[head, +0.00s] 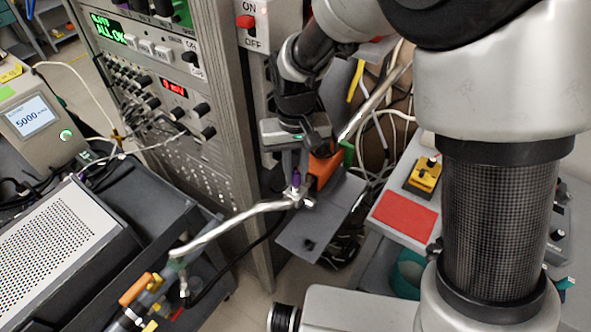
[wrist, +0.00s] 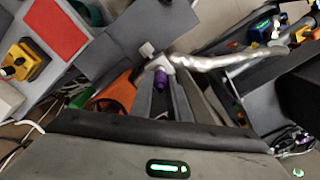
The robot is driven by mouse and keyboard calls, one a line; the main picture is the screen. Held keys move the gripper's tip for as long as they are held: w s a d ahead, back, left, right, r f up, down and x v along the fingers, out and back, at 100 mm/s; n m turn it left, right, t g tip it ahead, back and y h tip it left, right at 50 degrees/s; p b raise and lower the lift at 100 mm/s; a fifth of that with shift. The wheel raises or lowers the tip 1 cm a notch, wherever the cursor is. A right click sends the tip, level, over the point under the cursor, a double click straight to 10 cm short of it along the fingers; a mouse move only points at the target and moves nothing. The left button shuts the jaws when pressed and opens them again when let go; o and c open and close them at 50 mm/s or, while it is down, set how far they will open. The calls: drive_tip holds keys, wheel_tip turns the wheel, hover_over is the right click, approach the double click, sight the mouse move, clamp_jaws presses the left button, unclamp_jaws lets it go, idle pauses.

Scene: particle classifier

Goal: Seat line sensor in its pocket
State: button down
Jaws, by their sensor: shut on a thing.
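My gripper (head: 293,172) points down beside the instrument rack, its fingers close together on a small purple part, which I take to be the line sensor (head: 295,180). In the wrist view the purple end of the sensor (wrist: 161,80) shows between the fingertips of my gripper (wrist: 166,85). Just below it is a pale metal fitting (head: 302,196) on the silver foil-wrapped line (head: 235,218), likely where the pocket is. The sensor's lower end and the pocket opening are hidden, so I cannot tell whether the sensor is in it.
An orange part (head: 322,170) with a black knob stands close to the right of my gripper. A grey plate (head: 310,235) lies below the fitting. The tall rack (head: 180,100) is close at left. A red mat (head: 405,212) and yellow box (head: 424,177) lie at right.

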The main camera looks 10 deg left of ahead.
sight(296, 172)
drive_tip(key=shift+f, duration=0.35)
drive_tip(key=c, duration=1.6)
unclamp_jaws()
wheel_tip(296, 172, up, 17)
drive_tip(key=shift+r+p, duration=0.2)
drive_tip(key=shift+p, duration=0.2)
drive_tip(key=s+d+r+m+t+p, duration=0.1)
drive_tip(key=s+d+r, duration=0.15)
drive_tip(key=d, duration=0.45)
drive_tip(key=s+d+r+m+t+p, duration=0.1)
drive_tip(key=d+r, duration=0.3)
drive_tip(key=d, duration=0.2)
drive_tip(key=s+d+t, duration=0.1)
drive_tip(key=s+d, duration=0.1)
drive_tip(key=d, duration=0.1)
drive_tip(key=s+d+m+t+p, duration=0.1)
drive_tip(key=s+d, duration=0.2)
drive_tip(key=d, duration=0.1)
drive_tip(key=s+d+r+m+t, duration=0.1)
drive_tip(key=s+d, duration=0.2)
drive_tip(key=shift+s+d+t+p, duration=0.2)
drive_tip(key=shift+d+t+p, duration=0.1)
drive_tip(key=shift+d+p, duration=0.1)
